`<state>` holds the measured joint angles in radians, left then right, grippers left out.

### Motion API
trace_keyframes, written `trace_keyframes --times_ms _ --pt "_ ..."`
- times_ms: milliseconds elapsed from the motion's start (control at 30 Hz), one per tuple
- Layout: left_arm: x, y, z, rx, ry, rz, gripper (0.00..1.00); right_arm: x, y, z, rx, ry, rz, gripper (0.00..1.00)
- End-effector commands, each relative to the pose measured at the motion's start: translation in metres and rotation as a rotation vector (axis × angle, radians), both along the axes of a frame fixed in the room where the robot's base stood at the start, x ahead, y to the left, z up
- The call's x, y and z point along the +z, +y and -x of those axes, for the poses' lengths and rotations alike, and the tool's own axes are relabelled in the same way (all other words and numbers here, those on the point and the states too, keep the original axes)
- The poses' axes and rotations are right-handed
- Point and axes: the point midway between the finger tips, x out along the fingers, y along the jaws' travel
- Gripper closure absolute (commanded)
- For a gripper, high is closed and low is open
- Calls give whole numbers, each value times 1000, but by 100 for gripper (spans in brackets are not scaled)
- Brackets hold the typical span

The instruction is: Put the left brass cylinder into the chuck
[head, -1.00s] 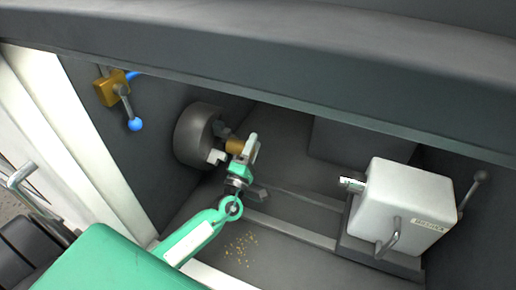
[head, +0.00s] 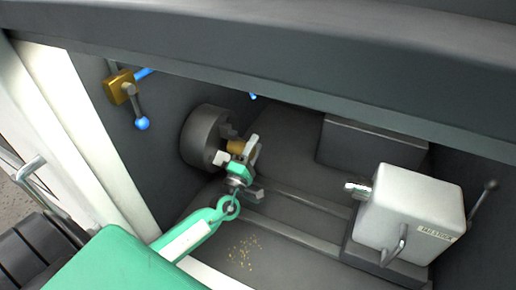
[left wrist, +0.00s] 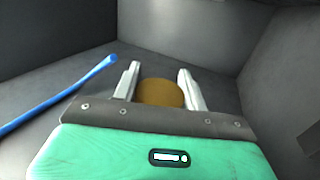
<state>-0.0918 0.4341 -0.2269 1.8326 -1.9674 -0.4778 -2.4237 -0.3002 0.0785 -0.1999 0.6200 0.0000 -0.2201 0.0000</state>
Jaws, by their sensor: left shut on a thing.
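The brass cylinder (head: 235,146) is between the fingers of my left gripper (head: 247,152), which is shut on it. In the left wrist view the cylinder (left wrist: 160,93) shows as a round brass face between the two pale fingers of the gripper (left wrist: 159,88). My right gripper is not in view.
A white tailstock block (head: 408,210) with handles stands on rails (head: 300,197) at the right. A brass valve with a blue-knobbed lever (head: 122,87) is on the left wall. A blue hose (left wrist: 65,98) lies left of the gripper. Brass chips (head: 243,250) lie on the floor.

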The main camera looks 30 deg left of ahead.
Motion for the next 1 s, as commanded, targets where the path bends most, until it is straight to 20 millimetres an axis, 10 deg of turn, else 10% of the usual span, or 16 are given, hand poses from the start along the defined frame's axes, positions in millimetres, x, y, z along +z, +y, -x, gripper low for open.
trace_keyframes --times_ms 1000 --pt "10 7 -3 27 -19 -7 100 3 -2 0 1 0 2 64"
